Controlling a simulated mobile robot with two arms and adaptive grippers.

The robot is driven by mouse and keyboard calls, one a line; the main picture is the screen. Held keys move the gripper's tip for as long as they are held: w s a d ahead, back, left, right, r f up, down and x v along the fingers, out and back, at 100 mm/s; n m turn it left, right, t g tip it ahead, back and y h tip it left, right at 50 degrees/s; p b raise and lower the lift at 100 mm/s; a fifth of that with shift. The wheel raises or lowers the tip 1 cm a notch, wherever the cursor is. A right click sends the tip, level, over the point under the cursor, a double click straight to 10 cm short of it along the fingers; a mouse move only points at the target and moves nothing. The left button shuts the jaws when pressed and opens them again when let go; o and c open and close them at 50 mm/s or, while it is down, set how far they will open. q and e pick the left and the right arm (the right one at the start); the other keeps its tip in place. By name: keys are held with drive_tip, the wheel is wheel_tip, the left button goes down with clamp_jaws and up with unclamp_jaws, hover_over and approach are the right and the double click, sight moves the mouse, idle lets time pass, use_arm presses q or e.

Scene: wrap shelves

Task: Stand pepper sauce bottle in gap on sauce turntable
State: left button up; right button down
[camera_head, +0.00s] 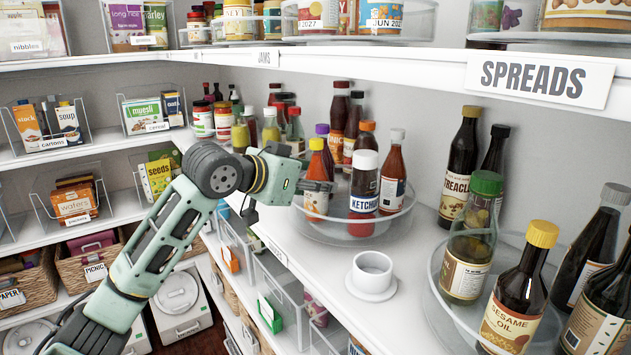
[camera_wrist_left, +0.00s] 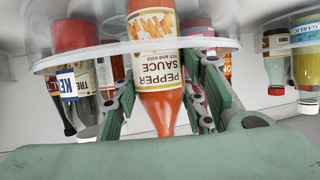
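The pepper sauce bottle (camera_head: 317,164), red with a yellow cap, stands upright on the clear sauce turntable (camera_head: 348,238), at its front left. In the left wrist view, which is upside down, the pepper sauce bottle (camera_wrist_left: 154,62) shows its label between my fingers. My left gripper (camera_head: 322,187) reaches in from the left at bottle height. In the left wrist view my left gripper (camera_wrist_left: 166,98) has its green pads spread on either side of the bottle, with a visible gap on one side. My right gripper is not in view.
A ketchup bottle (camera_head: 363,200) and a red bottle with a white cap (camera_head: 393,172) stand close right on the turntable. A white cup (camera_head: 373,272) stands near the shelf edge. Another turntable (camera_head: 441,302) holds several bottles at right. The SPREADS shelf (camera_head: 420,62) overhangs.

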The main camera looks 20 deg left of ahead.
use_arm(q)
drive_tip(key=o, duration=0.4)
drive_tip(key=shift+r, duration=0.1)
drive_tip(key=shift+s+a+r, duration=0.1)
drive_tip(key=shift+b+v, duration=1.5)
drive_tip(key=shift+v, duration=4.4)
